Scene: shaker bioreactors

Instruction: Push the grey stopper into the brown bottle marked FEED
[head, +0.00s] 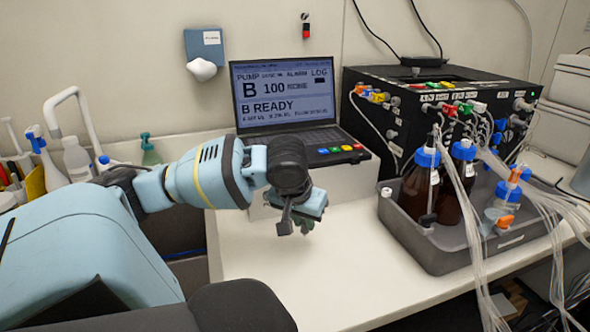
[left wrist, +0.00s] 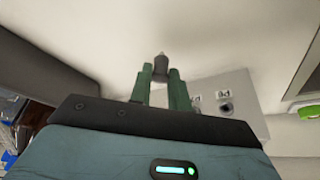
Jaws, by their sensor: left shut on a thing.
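My left gripper (head: 303,222) is over the white bench, in front of the laptop. In the left wrist view its green fingers (left wrist: 161,82) are shut on a small grey stopper (left wrist: 160,66) with a pale tip. The stopper cannot be made out in the head view. Two brown bottles with blue caps stand upright in the grey tray at the right: a left one (head: 418,190) and a right one (head: 456,188). I cannot read a FEED mark on either. The gripper is well to the left of both bottles. My right gripper is not in view.
The grey tray (head: 432,250) also holds a smaller blue-capped vessel (head: 507,197). Clear tubes (head: 475,262) hang over its right side and front. The black pump box (head: 400,130) stands behind. The laptop (head: 287,95) reads B READY. The bench (head: 315,275) between gripper and tray is clear.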

